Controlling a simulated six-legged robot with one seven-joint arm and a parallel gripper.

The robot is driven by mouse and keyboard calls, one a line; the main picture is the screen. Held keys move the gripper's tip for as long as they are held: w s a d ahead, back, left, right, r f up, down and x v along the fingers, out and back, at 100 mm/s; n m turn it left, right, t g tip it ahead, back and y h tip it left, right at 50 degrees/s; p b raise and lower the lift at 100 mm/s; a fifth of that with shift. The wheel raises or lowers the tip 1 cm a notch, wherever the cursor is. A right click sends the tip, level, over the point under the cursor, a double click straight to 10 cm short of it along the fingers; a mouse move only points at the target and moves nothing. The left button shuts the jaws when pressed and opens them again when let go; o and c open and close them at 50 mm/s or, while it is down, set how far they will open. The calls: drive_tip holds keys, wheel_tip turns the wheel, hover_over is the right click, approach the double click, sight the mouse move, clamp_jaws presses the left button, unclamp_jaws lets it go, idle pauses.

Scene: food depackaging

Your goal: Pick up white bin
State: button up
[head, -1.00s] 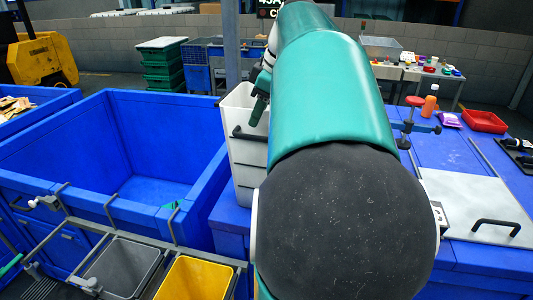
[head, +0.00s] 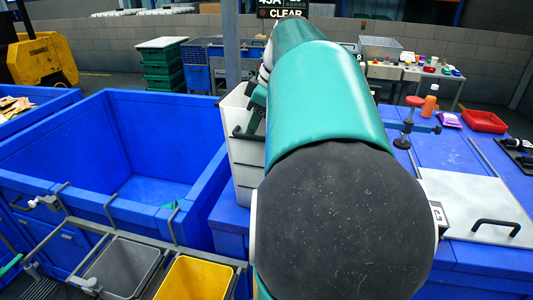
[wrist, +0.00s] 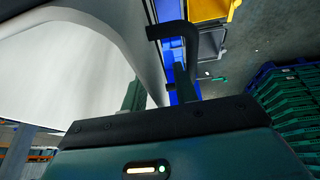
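The tall white bin (head: 243,160) stands upright at the left end of the blue table, left of my arm. Its black handle (head: 243,134) is on the side facing the head camera. In the wrist view the white bin (wrist: 75,70) fills the left, with its black handle (wrist: 168,30) near the top middle. My gripper (wrist: 160,90) is open, its two dark green fingers apart at the bin's wall and close to the handle. One finger shows against the white surface, the other below the handle. In the head view my arm partly hides the gripper and bin.
A large blue open container (head: 95,215) stands left of the bin. A grey bin (head: 122,268) and a yellow bin (head: 198,278) are in front.

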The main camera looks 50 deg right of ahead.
clamp_jaws()
idle(1.4)
